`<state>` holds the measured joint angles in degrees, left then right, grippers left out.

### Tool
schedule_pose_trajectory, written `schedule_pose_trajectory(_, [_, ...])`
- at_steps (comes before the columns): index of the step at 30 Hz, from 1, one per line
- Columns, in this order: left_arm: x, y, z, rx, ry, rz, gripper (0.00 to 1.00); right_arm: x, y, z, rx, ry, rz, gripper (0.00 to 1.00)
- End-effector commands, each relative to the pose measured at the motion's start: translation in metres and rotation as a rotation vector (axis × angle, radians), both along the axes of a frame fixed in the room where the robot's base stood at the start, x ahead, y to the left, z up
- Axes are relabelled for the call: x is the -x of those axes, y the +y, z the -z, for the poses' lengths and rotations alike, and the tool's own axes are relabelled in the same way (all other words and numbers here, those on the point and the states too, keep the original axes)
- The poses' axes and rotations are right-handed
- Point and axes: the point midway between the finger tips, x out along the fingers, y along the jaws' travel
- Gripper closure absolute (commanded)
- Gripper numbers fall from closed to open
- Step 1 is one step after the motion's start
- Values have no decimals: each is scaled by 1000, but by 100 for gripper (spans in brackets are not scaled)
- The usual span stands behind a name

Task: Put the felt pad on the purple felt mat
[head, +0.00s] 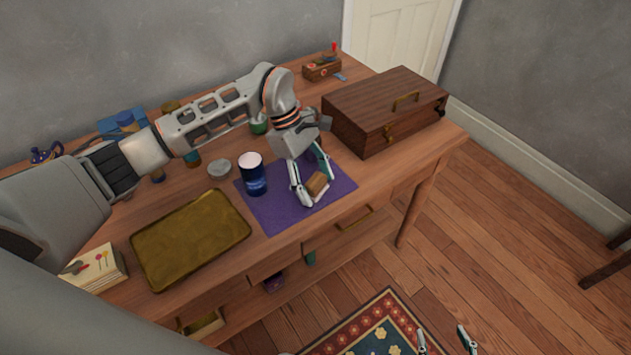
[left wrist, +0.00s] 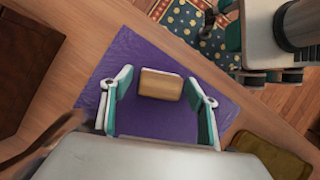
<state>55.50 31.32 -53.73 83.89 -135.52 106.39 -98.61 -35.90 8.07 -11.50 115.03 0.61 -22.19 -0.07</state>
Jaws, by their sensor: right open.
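The felt pad (head: 318,183) is a small brown block with a pale lower edge. It appears to rest on the front right part of the purple felt mat (head: 272,213), and in the left wrist view the pad (left wrist: 161,84) is surrounded by purple mat (left wrist: 160,122). My left gripper (head: 313,192) is over the mat at the pad. In the left wrist view its fingers (left wrist: 160,78) are spread, one on each side of the pad, with gaps showing. My right gripper (head: 445,340) is open and empty at the bottom edge, away from the table.
A dark blue cup (head: 253,178) stands on the mat's left part. A brass-coloured tray (head: 190,238) lies left of the mat, and a wooden chest (head: 375,115) stands behind it to the right. A grey lid-like disc (head: 219,168) and a card box (head: 97,268) are further left.

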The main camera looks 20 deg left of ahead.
Motion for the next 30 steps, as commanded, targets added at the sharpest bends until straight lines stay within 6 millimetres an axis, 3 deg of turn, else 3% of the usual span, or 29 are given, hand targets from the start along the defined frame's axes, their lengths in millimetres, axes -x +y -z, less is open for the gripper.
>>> schedule_pose_trajectory(11, [-2,3,-11,-1,-3,0,41,5,1,0,-3,7,-1,43])
schedule_pose_trajectory(24, [-11,37,-87,-2,-3,-1,41,7,2,-1,-6,12,-1,43])
schedule_pose_trajectory(30, [-13,46,-108,-1,-2,0,41,4,2,-2,-7,7,-1,43])
